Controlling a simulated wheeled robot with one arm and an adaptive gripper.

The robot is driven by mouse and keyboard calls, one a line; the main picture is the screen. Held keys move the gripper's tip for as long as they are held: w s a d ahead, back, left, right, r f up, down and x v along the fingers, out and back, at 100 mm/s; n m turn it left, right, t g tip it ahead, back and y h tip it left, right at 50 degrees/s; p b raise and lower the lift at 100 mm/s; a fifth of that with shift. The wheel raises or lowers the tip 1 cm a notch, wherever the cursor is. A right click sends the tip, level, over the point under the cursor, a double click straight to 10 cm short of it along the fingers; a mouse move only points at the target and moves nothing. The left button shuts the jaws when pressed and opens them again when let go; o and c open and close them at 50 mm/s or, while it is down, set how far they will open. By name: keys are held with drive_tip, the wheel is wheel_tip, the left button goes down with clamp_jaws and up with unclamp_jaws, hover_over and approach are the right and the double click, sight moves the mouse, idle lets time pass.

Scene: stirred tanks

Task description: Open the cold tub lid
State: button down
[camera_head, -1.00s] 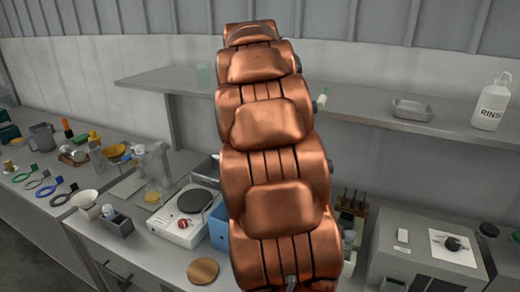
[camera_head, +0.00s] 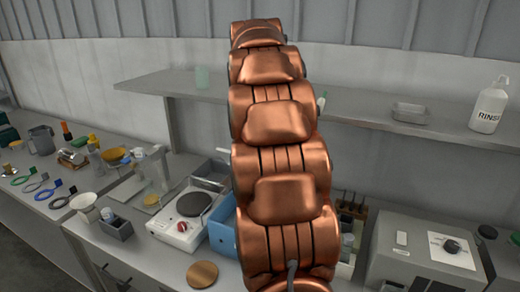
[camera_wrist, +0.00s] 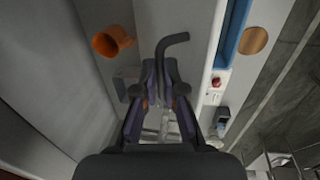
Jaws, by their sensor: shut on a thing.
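A blue tub (camera_head: 221,228) stands on the bench beside the hotplate, partly hidden behind my copper arm in the head view. A blue strip of it (camera_wrist: 236,30) shows at the upper right of the wrist view. My gripper (camera_wrist: 159,72) points away from the wrist camera, its two dark fingers close together. It is shut on a dark bent rod (camera_wrist: 174,40), which looks like a handle and hooks to the right beyond the fingertips. What the rod joins is not clear. The head view hides my gripper behind the arm, and the lid cannot be made out with certainty.
A hotplate (camera_head: 185,222) stands left of the tub, with a wooden disc (camera_head: 202,273) in front. A grey box with a dial (camera_head: 425,255) stands right. A shelf (camera_head: 370,112) runs behind my arm. An orange cup-like thing (camera_wrist: 112,42) lies left of my gripper.

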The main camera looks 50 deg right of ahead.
drive_tip(key=shift+d, duration=0.1)
drive_tip(key=c, duration=1.2)
unclamp_jaws()
drive_tip(key=shift+c, duration=0.2)
wheel_tip(320, 180, up, 7)
drive_tip(key=a, duration=0.1)
drive_tip(key=shift+s, duration=0.2)
drive_tip(key=shift+a+r, duration=0.1)
